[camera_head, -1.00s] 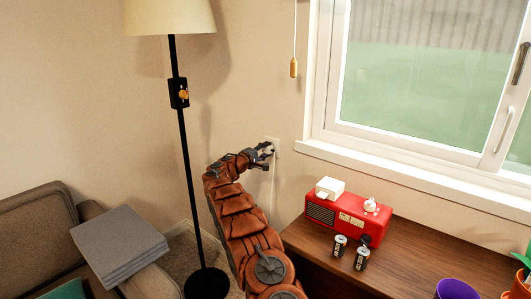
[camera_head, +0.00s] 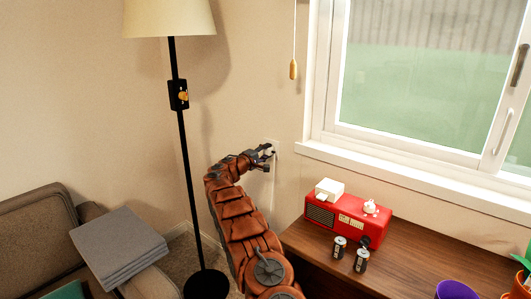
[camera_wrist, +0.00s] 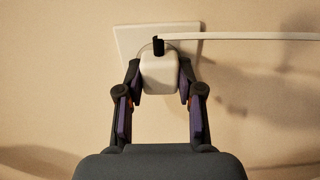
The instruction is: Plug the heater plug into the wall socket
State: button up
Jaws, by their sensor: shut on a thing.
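The white heater plug (camera_wrist: 159,74) sits between my gripper's fingers in the wrist view, its cable (camera_wrist: 240,37) running off to the right. My gripper (camera_wrist: 159,82) is shut on the plug, one finger on each side. The wall socket (camera_wrist: 130,37), a pale square plate on the wall, shows directly behind the plug, which covers most of its middle. The plug's far side is hidden, so I cannot tell whether its pins are in the socket. In the head view my gripper (camera_head: 264,154) is at the socket plate (camera_head: 273,146), left of the window.
A black floor lamp (camera_head: 184,150) stands left of my arm. A wooden cabinet (camera_head: 410,262) on the right carries a red radio (camera_head: 347,217) and two batteries (camera_head: 339,247). A sofa (camera_head: 35,235) with a folded grey blanket (camera_head: 118,245) is at left. A pull cord (camera_head: 293,69) hangs above.

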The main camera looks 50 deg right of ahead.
jog(key=shift+d, duration=0.1)
jog(key=o, duration=1.1)
jog(key=shift+o, duration=0.2)
jog(key=shift+a+r, duration=0.15)
jog(key=shift+a, duration=0.4)
jog(key=s+a, duration=0.1)
jog(key=a, duration=1)
